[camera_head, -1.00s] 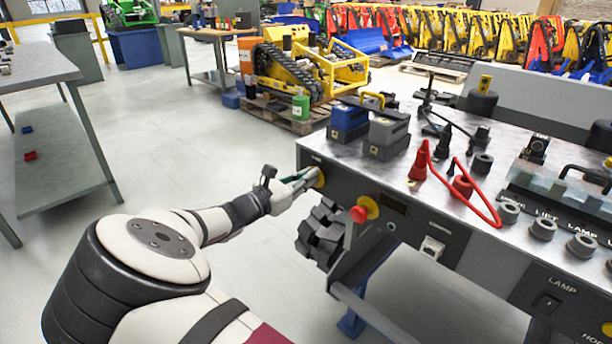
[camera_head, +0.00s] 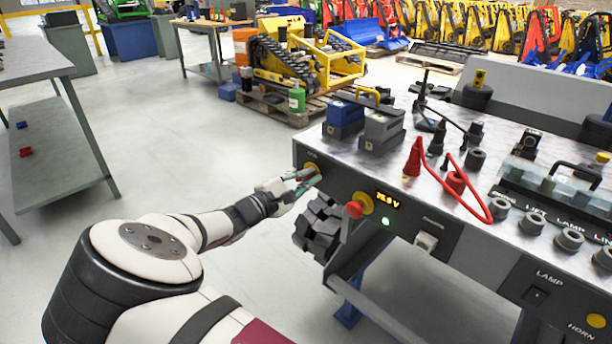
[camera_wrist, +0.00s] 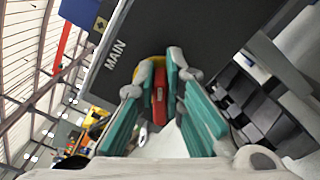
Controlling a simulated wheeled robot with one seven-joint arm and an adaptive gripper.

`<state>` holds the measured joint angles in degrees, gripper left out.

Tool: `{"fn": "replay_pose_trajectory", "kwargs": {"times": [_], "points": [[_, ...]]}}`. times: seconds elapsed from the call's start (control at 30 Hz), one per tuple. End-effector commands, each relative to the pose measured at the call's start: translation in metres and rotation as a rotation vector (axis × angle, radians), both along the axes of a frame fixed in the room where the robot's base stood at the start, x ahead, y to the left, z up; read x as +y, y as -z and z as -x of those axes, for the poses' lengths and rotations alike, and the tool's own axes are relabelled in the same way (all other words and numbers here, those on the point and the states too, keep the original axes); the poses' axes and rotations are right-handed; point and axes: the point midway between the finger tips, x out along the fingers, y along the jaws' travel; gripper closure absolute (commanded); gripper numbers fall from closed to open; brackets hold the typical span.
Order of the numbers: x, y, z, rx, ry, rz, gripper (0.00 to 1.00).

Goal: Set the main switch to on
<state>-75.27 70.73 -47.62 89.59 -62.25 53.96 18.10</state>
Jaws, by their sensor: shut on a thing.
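The main switch (camera_head: 310,168) is on the left end of the bench's dark front panel; its yellow plate shows past my fingers. In the wrist view the main switch (camera_wrist: 159,98) is a red handle on a yellow base, beside the printed word MAIN. My gripper (camera_head: 302,180) is at the panel, with its green-padded fingers on both sides of the red handle. In the wrist view my gripper (camera_wrist: 160,82) is shut on this handle. To the right, a numeric display (camera_head: 388,200) glows orange and a small lamp (camera_head: 386,222) glows green.
A red stop button (camera_head: 354,209) on a yellow plate sits close to the right of my gripper. A black blocky part (camera_head: 318,228) hangs below the panel. Battery-like blue (camera_head: 344,117) and grey (camera_head: 381,128) boxes stand on the bench top.

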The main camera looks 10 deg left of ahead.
Motion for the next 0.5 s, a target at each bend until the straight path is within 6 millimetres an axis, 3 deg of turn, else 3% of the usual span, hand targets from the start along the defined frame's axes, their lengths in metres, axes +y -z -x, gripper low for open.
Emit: {"fn": "replay_pose_trajectory", "kwargs": {"times": [0.5], "points": [[-0.0021, 0.01, 0.0028, -0.263, 0.001, -0.339, 1.0]]}}
